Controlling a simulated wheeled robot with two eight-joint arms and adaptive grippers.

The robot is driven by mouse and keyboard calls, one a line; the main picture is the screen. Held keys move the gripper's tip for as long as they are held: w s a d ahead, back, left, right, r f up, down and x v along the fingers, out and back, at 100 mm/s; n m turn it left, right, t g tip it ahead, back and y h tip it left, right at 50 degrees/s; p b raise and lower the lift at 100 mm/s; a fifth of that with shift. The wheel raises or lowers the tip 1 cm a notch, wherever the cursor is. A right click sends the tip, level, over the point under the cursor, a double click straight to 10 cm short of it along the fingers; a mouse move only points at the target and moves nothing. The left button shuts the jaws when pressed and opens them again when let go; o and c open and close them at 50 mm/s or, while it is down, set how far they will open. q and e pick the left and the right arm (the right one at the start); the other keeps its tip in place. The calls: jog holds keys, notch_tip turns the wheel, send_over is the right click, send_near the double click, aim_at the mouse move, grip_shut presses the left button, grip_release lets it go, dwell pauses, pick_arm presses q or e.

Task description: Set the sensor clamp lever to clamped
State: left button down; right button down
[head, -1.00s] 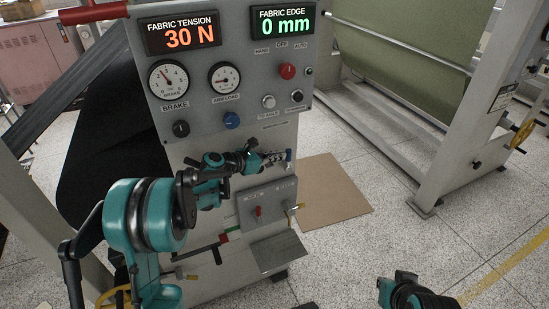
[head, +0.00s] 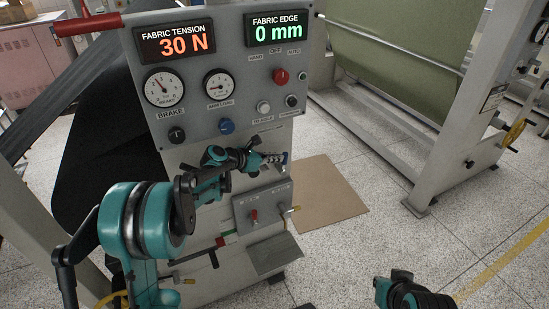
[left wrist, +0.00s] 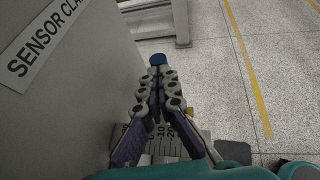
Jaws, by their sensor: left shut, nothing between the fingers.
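My left gripper (head: 275,159) is shut and empty at the right edge of the machine's grey front. In the left wrist view its fingers (left wrist: 157,75) are together, with a small blue knob (left wrist: 157,60) right at their tips. This knob seems to be the tip of the sensor clamp lever. In the head view the blue tip (head: 284,157) also shows at the fingertips, but the lever's shaft is hidden. I cannot tell whether the fingers touch it. A label reading "SENSOR CLA…" (left wrist: 48,43) is on the panel. My right arm shows at the lower right, without visible fingers.
A control panel with gauges, knobs and a red button (head: 281,76) is above the gripper. Below are a small plate with a red switch (head: 254,215), a yellow-tipped lever (head: 294,209) and a scale (left wrist: 165,140). Brown board (head: 325,190) lies on the open floor at right.

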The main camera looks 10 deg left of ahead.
aim_at(287, 153)
pick_arm(q)
jog(key=w+d+p, duration=0.2)
jog(key=d, duration=0.1)
jog(key=shift+w+d+r, duration=0.1)
jog(key=shift+r, duration=0.25)
jog(key=w+d+f+g+y, duration=0.2)
jog(key=w+d+f, duration=0.2)
jog(key=d+f, duration=0.1)
jog(key=shift+w+d+p, duration=0.3)
jog(key=shift+d+p, duration=0.1)
jog(key=shift+d, duration=0.1)
jog(key=shift+f, duration=0.15)
dwell(0.7)
